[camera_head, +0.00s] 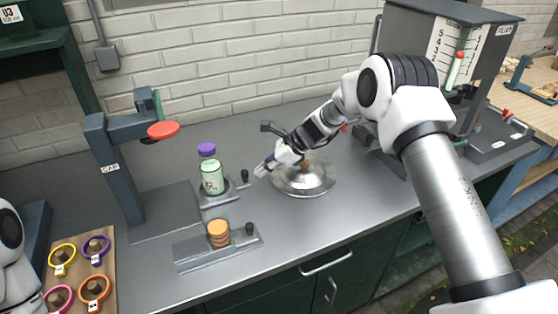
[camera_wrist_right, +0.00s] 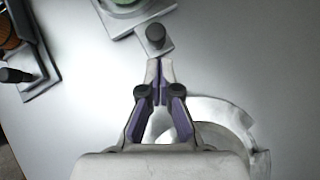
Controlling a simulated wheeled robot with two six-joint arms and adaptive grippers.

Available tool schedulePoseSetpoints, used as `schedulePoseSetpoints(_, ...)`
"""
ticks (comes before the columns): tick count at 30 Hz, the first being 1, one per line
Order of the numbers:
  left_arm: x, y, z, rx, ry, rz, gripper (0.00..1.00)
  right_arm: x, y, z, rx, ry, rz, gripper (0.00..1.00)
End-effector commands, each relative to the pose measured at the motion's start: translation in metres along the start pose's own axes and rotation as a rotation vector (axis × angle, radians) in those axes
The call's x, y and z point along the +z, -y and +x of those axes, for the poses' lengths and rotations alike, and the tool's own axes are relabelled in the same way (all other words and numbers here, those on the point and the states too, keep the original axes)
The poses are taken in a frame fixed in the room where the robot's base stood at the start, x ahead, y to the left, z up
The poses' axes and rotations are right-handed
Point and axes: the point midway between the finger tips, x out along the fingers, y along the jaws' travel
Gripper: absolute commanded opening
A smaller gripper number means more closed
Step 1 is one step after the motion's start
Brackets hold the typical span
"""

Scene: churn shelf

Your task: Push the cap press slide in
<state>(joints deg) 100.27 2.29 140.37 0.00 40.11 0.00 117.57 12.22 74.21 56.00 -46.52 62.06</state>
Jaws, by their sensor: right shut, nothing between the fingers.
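The cap press (camera_head: 120,175) is a dark grey post with a CAP label and a red disc (camera_head: 163,130) on its arm. Its slide (camera_head: 218,199) is a small grey plate carrying a jar with pale green contents (camera_head: 212,180) and a black knob (camera_head: 245,176) at its right end. My right gripper (camera_head: 262,170) is shut and empty, just right of that knob. In the right wrist view, the shut fingertips (camera_wrist_right: 157,62) point at the knob (camera_wrist_right: 155,33), very close to it; I cannot tell whether they touch. My left gripper is out of view.
A silver round dish (camera_head: 304,182) lies beneath my right forearm. A grey fixture (camera_head: 190,255) in front holds orange caps (camera_head: 218,234) and its own black knob. A purple cap (camera_head: 206,150) shows behind the jar. A board with colored rings (camera_head: 80,235) is front left.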

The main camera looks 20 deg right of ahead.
Motion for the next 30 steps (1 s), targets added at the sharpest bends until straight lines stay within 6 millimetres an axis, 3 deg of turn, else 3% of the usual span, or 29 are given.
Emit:
schedulePoseSetpoints(3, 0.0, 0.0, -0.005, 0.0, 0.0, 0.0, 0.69, 0.009, 0.0, 0.008, 0.001, -0.001, 0.0, 0.0)
schedulePoseSetpoints(17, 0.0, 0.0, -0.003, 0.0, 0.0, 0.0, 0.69, 0.014, -0.003, 0.015, 0.001, -0.001, 0.0, 0.0)
schedulePoseSetpoints(30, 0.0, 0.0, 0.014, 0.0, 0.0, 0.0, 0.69, 0.08, -0.05, 0.08, 0.002, -0.002, -0.003, 0.0)
